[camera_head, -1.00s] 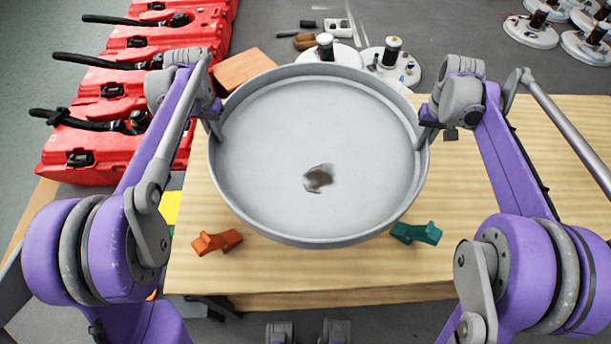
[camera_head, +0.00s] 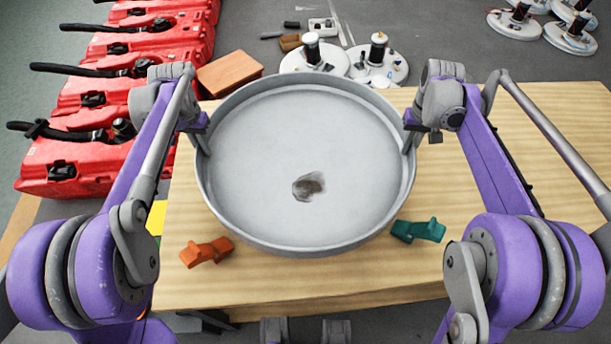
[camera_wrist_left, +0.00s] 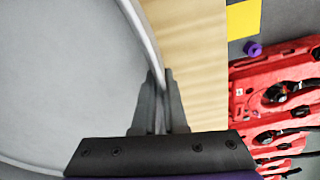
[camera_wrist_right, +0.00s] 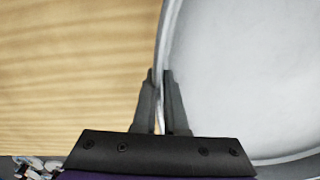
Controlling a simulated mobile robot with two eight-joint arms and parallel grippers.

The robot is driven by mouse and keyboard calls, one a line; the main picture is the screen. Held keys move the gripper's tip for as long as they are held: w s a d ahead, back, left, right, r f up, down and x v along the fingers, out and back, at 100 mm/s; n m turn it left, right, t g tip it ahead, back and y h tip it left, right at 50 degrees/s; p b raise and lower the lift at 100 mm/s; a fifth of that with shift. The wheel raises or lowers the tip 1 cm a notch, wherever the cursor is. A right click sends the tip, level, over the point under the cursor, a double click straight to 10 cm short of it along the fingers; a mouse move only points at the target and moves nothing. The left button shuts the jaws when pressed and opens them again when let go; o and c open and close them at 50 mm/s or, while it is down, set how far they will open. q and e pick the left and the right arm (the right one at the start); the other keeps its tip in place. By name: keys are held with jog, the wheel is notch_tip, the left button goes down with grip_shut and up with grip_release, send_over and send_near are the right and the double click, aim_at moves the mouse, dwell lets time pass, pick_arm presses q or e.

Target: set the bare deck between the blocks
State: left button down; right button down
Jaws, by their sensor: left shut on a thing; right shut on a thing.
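The bare deck is a wide, round, grey shallow pan (camera_head: 310,130) with a dark smudge on its floor, in the middle of the head view over the wooden table. My left gripper (camera_head: 203,140) is shut on its left rim, also seen in the left wrist view (camera_wrist_left: 162,100). My right gripper (camera_head: 408,138) is shut on its right rim, as the right wrist view (camera_wrist_right: 162,100) shows. An orange block (camera_head: 206,252) lies on the table in front of the deck at left, a teal block (camera_head: 418,230) at right. I cannot tell whether the deck touches the table.
The wooden table (camera_head: 330,285) is clear along its front and right. A brown box (camera_head: 230,73) sits behind the deck at back left. Red tanks (camera_head: 75,150) with black hoses line the left. White round units (camera_head: 375,65) stand beyond the table, with more at far right.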

aim_at(207, 159)
pick_arm(q)
jog(key=shift+f, duration=0.15)
pick_arm(e)
jog(key=shift+f, duration=0.15)
